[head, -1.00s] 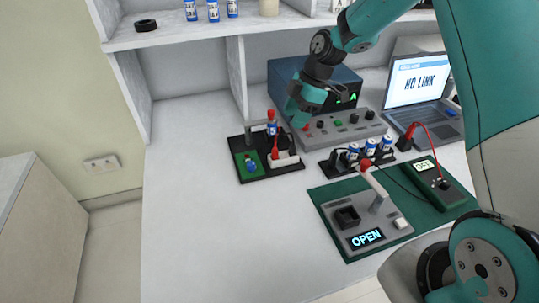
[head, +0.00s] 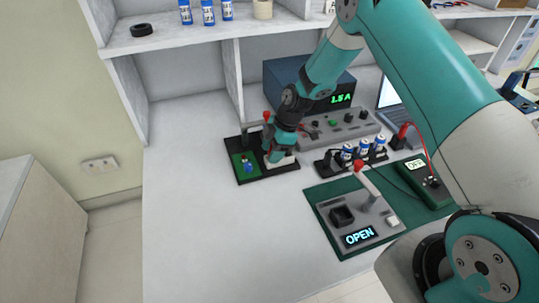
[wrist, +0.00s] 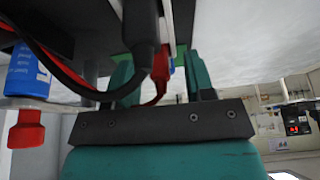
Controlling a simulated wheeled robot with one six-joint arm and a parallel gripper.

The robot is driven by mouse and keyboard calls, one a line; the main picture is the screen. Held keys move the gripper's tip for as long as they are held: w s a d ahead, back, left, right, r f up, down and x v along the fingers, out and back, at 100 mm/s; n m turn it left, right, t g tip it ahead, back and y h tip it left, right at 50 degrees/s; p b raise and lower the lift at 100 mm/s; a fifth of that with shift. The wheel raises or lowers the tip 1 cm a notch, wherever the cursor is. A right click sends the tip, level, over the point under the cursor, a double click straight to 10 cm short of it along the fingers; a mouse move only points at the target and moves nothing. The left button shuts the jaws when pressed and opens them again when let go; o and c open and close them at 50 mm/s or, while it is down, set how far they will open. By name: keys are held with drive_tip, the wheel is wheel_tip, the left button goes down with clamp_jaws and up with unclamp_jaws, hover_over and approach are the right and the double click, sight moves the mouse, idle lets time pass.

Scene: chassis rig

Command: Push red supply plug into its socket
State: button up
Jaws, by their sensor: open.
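The red plug (wrist: 162,66) shows in the wrist view with its red lead, between the two green fingers of my gripper (wrist: 160,74). The fingers are apart, with space beside the plug, and are not closed on it. A black plug (wrist: 141,28) with a thick black lead is close in front of it. In the head view my gripper (head: 274,155) is down at the white holder block (head: 288,160) on the black tray (head: 258,179) and hides the red plug. The grey supply (head: 345,128) is behind to the right; I cannot make out its red socket.
A lever with a red knob (head: 266,117) stands at the tray's back, close to my gripper. A green board (head: 239,160) lies on the tray's left. Blue capacitors (head: 362,149) stand to the right. A fixture reading OPEN (head: 360,236) is in front. The table's left is clear.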

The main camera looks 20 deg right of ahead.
clamp_jaws()
